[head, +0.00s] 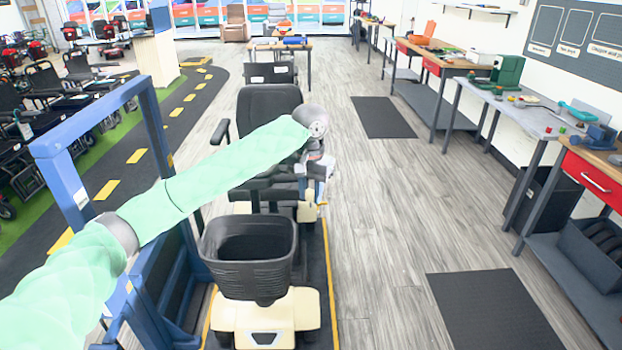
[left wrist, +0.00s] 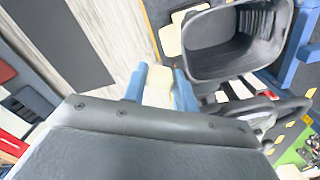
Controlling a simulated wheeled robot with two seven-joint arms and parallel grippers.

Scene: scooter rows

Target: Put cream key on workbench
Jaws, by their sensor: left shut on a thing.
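My left arm reaches across to the seat and tiller area of a cream scooter, and its gripper (head: 318,170) is small and partly hidden there. In the left wrist view the blue fingers of my left gripper (left wrist: 160,88) stand a little apart with a cream piece between them. The gripper is shut on this piece, which I take for the cream key; its outline is hard to make out against the pale background. Along the right wall stand several workbenches, among them a grey-topped one (head: 540,113) and a wood-topped one with a red drawer (head: 595,180). My right gripper is not in view.
The scooter has a black basket (head: 248,262) at its front and a black seat (head: 268,110). A blue frame (head: 60,170) stands to its left. Dark mats (head: 492,305) lie on the open wood floor between scooter and benches. Tools and a green machine (head: 508,72) occupy the benches.

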